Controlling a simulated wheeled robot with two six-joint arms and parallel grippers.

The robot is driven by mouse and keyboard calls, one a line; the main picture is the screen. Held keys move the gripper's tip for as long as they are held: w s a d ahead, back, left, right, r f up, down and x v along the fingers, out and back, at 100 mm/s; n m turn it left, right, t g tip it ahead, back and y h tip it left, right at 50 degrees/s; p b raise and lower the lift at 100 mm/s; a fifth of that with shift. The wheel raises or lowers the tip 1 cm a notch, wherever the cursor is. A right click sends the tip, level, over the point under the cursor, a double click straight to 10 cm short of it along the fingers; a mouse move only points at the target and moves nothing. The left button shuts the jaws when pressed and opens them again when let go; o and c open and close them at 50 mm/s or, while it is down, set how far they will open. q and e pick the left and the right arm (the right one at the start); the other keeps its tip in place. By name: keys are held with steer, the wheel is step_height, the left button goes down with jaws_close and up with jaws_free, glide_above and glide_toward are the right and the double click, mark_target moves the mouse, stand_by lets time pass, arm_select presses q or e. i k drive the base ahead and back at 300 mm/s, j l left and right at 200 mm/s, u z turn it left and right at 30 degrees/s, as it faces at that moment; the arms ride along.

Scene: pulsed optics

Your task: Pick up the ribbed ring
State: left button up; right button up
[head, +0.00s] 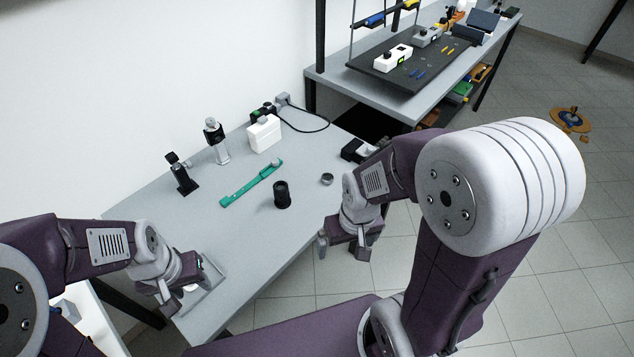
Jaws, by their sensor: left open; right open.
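A small dark grey ring (327,179), apparently the ribbed ring, lies on the grey table (237,235) near its right edge; its ribbing is too small to make out. My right gripper (343,246) is open and empty, nearer to me than the ring and apart from it, with its fingers pointing down by the table's right edge. My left gripper (186,287) is open over the near left end of the table, above a shallow grey tray (213,277), far from the ring. Part of the tray is hidden by the gripper.
A black cylinder (282,195) stands left of the ring. The near middle table is clear.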

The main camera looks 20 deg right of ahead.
mark_target(327, 178)
steer(key=l+u, duration=0.75)
steer(key=l, duration=0.2)
steer(key=k+l+u, duration=0.15)
steer(key=l+u, duration=0.25)
steer(key=k+l+u, duration=0.15)
steer(key=l+u, duration=0.2)
steer(key=l, duration=0.15)
